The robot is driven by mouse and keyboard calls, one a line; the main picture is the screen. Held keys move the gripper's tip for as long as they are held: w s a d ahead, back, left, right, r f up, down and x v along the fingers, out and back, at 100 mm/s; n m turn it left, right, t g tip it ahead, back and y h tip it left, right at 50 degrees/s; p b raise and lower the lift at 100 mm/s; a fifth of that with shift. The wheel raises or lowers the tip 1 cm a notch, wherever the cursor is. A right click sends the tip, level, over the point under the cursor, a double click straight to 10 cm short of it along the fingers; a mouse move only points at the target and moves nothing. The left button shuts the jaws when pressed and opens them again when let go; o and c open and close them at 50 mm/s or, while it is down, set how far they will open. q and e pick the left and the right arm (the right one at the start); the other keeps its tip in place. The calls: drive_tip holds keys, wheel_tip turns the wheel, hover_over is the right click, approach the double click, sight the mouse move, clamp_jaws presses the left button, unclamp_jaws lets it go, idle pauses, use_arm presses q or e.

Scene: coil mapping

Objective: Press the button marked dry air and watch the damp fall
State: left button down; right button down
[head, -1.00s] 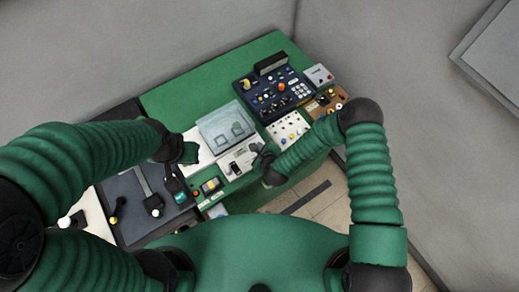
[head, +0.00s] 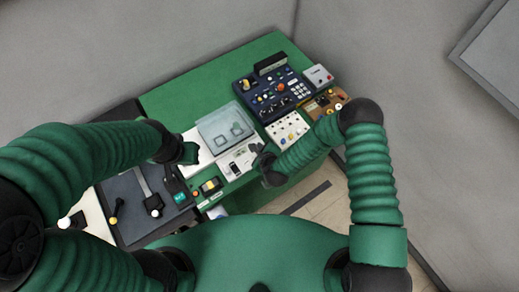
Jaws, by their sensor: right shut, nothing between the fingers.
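My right gripper (head: 257,152) is shut and empty, low over the right edge of a white panel (head: 238,163) with a small black part. I cannot tell whether it touches the panel. My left gripper (head: 190,154) is beside a white surface left of a clear-lidded box (head: 222,128); its fingers are too small to read. No lettering is legible, so I cannot tell which button is marked dry air. Buttons and knobs show on a dark blue console (head: 258,108) and on a white panel with coloured knobs (head: 284,129).
A grey box (head: 319,75) and a brown board (head: 319,107) stand right of the console. A dark tray (head: 130,212) with levers lies at left. A small black-and-yellow unit (head: 211,186) sits near the front edge. The green bench top (head: 185,93) is clear at the back.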

idle(0.6)
drive_tip(key=shift+f+b, duration=0.4)
drive_tip(key=shift+f+b, duration=0.35)
drive_tip(key=shift+f, duration=0.05)
idle(0.4)
drive_tip(key=shift+r, duration=0.15)
drive_tip(key=shift+r+p, duration=0.6)
drive_tip(key=shift+r, duration=0.1)
wheel_tip(320, 180, up, 5)
drive_tip(key=p, duration=0.4)
drive_tip(key=shift+r, duration=0.1)
idle(0.3)
